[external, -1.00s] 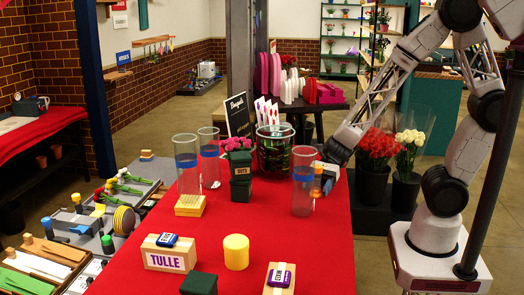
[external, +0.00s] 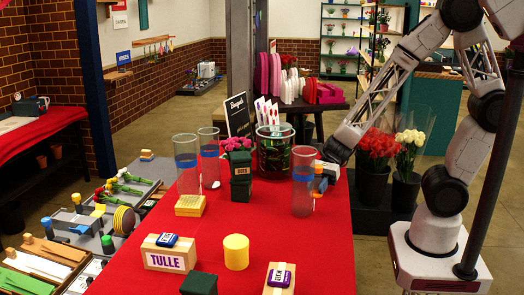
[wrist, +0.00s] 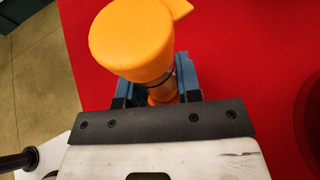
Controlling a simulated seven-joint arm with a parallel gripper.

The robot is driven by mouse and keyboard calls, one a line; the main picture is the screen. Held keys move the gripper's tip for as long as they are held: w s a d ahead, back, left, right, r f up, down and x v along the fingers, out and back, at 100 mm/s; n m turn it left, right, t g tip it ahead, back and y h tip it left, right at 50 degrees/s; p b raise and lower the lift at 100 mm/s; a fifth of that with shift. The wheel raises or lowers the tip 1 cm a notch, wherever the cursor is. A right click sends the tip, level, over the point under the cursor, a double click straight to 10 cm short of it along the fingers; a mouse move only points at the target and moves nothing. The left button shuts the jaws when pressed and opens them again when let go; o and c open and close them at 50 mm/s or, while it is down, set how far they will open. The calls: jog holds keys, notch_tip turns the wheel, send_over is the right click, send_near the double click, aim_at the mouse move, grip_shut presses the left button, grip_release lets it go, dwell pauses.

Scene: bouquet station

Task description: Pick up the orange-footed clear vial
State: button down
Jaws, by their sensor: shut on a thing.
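The orange-footed clear vial (wrist: 167,82) stands between my gripper's blue fingers in the wrist view. A wide orange top with a small lip hides most of its clear body, and a bit of the orange foot shows below. In the external view the vial (external: 318,192) is small, near the table's right edge beside a tall clear glass cylinder. My gripper (wrist: 160,88) is shut on the vial; in the external view my gripper (external: 322,180) reaches in from the right. Whether the foot touches the table is unclear.
The tall clear cylinder (external: 302,192) stands just left of my gripper.

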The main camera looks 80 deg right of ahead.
aim_at(316, 192)
notch_tip(316, 192, up, 4)
jog(key=shift+f, duration=0.25)
jog(key=s+d, duration=0.2)
jog(key=s, duration=0.5)
jog(key=s+d+r, duration=0.1)
jog(key=s, duration=0.7)
jog(key=shift+s+d+r, duration=0.15)
jog(key=shift+s+d, duration=0.1)
jog(key=shift+d, duration=0.1)
jog(key=shift+r, duration=0.1)
